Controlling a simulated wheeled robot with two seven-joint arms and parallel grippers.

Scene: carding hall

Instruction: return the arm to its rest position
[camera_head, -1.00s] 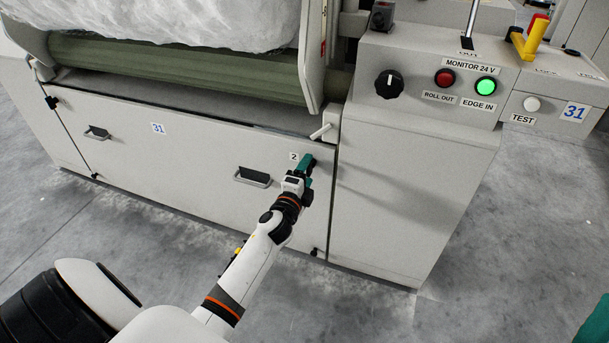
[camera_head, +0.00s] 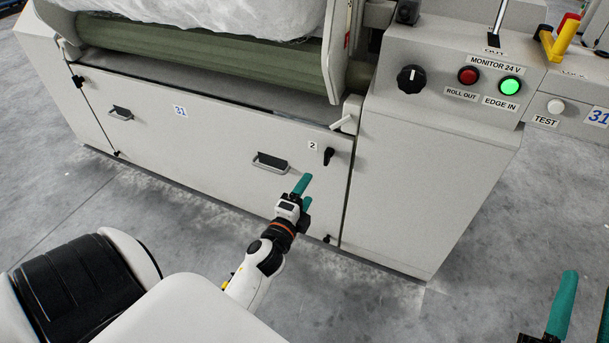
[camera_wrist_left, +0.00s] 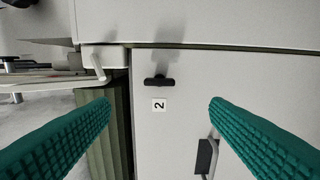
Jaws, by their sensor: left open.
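My left gripper (camera_head: 304,194) is open and empty in front of the machine's pale lower panel (camera_head: 220,155), below and left of the black latch (camera_head: 328,155) beside label 2. In the left wrist view, the two green fingers (camera_wrist_left: 160,130) are wide apart. The latch (camera_wrist_left: 160,81) and the label 2 (camera_wrist_left: 159,104) show beyond them, clear of both fingers. My right gripper (camera_head: 583,305) is partly in view at the lower right corner, its green fingers apart with nothing seen between them.
A black-framed handle (camera_head: 271,163) is on the panel just left of the latch. The control cabinet (camera_head: 425,190) stands at right, with a knob (camera_head: 411,79), a red button (camera_head: 468,75) and a lit green button (camera_head: 509,86). Grey floor (camera_head: 370,310) in front is clear.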

